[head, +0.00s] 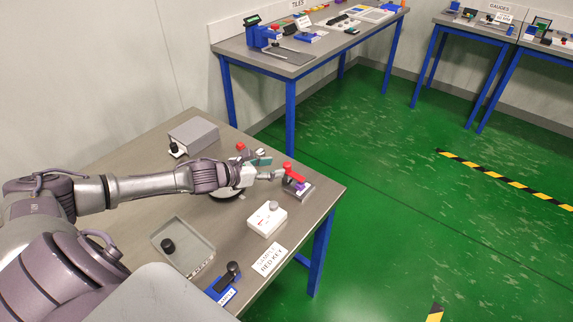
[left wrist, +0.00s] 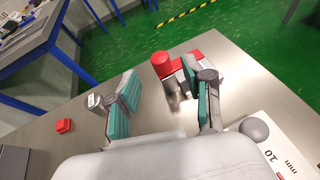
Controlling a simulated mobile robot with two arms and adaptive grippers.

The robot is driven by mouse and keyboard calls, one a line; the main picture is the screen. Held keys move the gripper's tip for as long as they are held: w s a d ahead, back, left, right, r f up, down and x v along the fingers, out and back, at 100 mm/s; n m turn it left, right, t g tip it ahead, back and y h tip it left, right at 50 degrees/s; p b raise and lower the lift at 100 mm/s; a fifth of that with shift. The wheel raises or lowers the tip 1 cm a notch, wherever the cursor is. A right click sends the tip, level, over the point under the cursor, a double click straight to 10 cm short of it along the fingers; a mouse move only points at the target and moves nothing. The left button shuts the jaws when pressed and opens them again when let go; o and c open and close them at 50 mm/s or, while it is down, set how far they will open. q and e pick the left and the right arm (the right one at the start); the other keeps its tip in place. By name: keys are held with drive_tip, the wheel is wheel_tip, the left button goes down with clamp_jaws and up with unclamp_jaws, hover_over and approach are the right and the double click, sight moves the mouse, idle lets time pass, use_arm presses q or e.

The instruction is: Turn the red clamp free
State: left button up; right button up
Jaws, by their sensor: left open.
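The red clamp (head: 292,174) sits on a small grey base near the far right edge of the table, with a purple part beside it. In the left wrist view the red clamp (left wrist: 163,65) shows as a round red knob with a red block beside it. My left gripper (head: 270,168) is open next to the clamp. In the left wrist view its teal-padded fingers (left wrist: 165,92) are spread wide. The clamp shows beyond the gap, closer to the right finger, which hides part of it. Contact cannot be told. My right gripper is not in view.
A white box with a grey knob (head: 267,218) stands just in front of the clamp. A grey tray (head: 184,245), a blue device (head: 222,288), a grey box (head: 193,136) and a small red piece (left wrist: 64,125) are also on the table. Another bench (head: 285,68) stands behind.

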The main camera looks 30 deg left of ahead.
sight(284, 166)
use_arm(q)
drive_tip(key=shift+p+x, duration=0.55)
drive_tip(key=shift+x, duration=2.5)
clamp_jaws()
